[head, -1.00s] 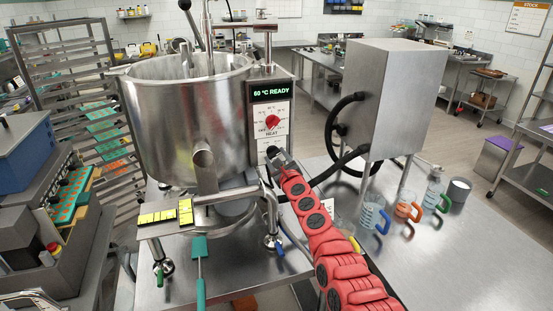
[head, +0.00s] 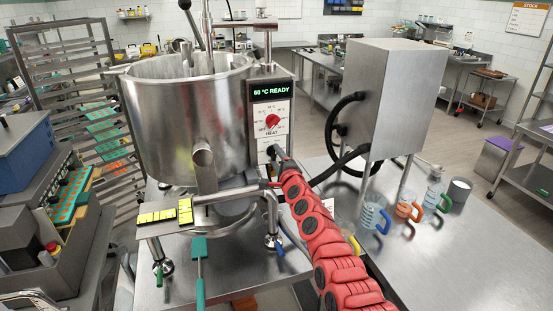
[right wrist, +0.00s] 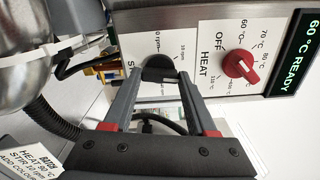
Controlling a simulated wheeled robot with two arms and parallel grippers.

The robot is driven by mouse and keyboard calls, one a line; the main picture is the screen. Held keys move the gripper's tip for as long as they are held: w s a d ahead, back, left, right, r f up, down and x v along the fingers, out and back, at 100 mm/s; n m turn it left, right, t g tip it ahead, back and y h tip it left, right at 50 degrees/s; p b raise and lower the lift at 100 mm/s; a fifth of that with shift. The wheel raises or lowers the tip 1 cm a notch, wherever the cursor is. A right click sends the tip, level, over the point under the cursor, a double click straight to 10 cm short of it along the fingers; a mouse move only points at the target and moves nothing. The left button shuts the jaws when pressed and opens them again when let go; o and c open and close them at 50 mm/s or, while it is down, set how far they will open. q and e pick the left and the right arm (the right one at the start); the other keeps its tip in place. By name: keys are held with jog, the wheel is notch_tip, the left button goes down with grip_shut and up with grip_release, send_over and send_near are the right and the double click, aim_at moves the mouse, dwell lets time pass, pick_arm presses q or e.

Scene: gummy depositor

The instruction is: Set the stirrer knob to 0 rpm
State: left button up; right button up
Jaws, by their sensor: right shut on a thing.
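The stirrer knob (right wrist: 158,66) is black and sits on the white dial plate (right wrist: 150,42) low on the kettle's control panel. In the right wrist view my right gripper (right wrist: 161,76) is shut on it, one finger on each side. The rpm marks are small and partly covered, so I cannot tell the exact setting. In the head view my right gripper (head: 274,155) is at the lower part of the panel, and the knob is mostly hidden there. My left gripper is out of view.
The red heat knob (head: 272,121) sits above the stirrer dial and also shows in the right wrist view (right wrist: 238,65). The green display (head: 270,91) reads 60 °C READY. The steel kettle (head: 180,130) stands left of the panel. A steel box (head: 395,90) with black hoses is at right.

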jog(key=n, duration=0.2)
jog(key=n+b, duration=0.1)
jog(key=shift+f+n, duration=0.25)
jog(key=shift+n, duration=0.15)
jog(key=n+b, duration=0.1)
jog(key=n, duration=0.1)
jog(key=shift+n+b, duration=0.3)
jog(key=shift+b, duration=0.1)
jog(key=n+b, duration=1.1)
jog(key=b, duration=0.6)
jog(key=shift+f+b, duration=0.2)
jog(key=shift+b, duration=0.1)
jog(key=shift+r+n+b, duration=0.3)
jog(key=shift+n+b, duration=0.9)
jog(key=shift+n, duration=0.1)
jog(key=shift+r, duration=0.1)
jog(key=o, duration=1.4)
jog(key=shift+c, duration=0.2)
jog(key=shift+s, duration=0.1)
